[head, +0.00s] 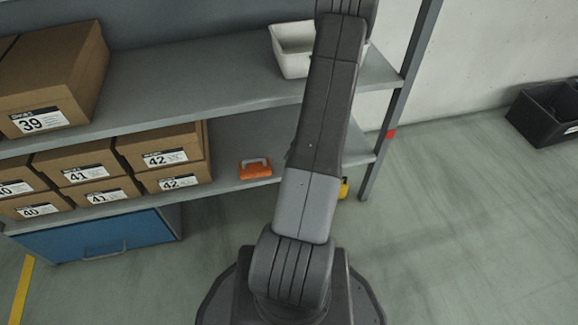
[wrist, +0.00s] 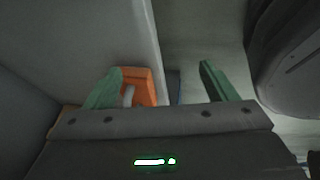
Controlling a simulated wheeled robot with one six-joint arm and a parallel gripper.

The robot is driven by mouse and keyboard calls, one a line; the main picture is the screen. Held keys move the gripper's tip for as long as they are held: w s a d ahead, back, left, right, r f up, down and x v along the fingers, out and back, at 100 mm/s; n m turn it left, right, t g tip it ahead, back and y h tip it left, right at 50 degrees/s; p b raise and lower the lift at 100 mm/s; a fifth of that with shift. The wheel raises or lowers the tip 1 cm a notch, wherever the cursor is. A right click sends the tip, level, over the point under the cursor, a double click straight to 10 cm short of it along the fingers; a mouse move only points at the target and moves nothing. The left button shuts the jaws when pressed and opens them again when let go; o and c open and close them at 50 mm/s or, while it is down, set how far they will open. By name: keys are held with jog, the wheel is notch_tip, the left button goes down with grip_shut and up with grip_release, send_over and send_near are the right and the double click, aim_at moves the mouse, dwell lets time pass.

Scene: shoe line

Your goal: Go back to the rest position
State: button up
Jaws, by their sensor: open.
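My gripper (wrist: 160,88) shows in the wrist view with its two green fingers wide apart and nothing between them. Behind the left finger is an orange object with a light handle (wrist: 137,88), partly hidden by that finger. The head view shows an orange object with a grey handle (head: 256,168) on the lower shelf, to the left of my arm. In the head view my arm rises across the middle of the picture, and my gripper is out of that view.
A shelf rack (head: 210,90) holds boxes marked 39 to 42, such as this large box (head: 60,75). A white bin (head: 292,48) on the upper shelf is partly behind my arm. A yellow thing (head: 344,187) shows beside the arm. A black crate (head: 545,112) stands right; floor between is clear.

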jog(key=b, duration=0.3)
send_near(253, 167)
jog(key=f, duration=0.5)
jog(key=shift+s+a, duration=0.1)
jog(key=shift+a, duration=0.2)
jog(key=a+f+b, duration=0.2)
jog(key=shift+w+a+f+b, duration=0.25)
jog(key=shift+a+f+b, duration=0.1)
jog(key=shift+a+b, duration=0.05)
jog(key=shift+r+p, duration=0.25)
jog(key=shift+p, duration=0.3)
jog(key=shift+f+b, duration=0.2)
jog(key=shift+b, duration=0.15)
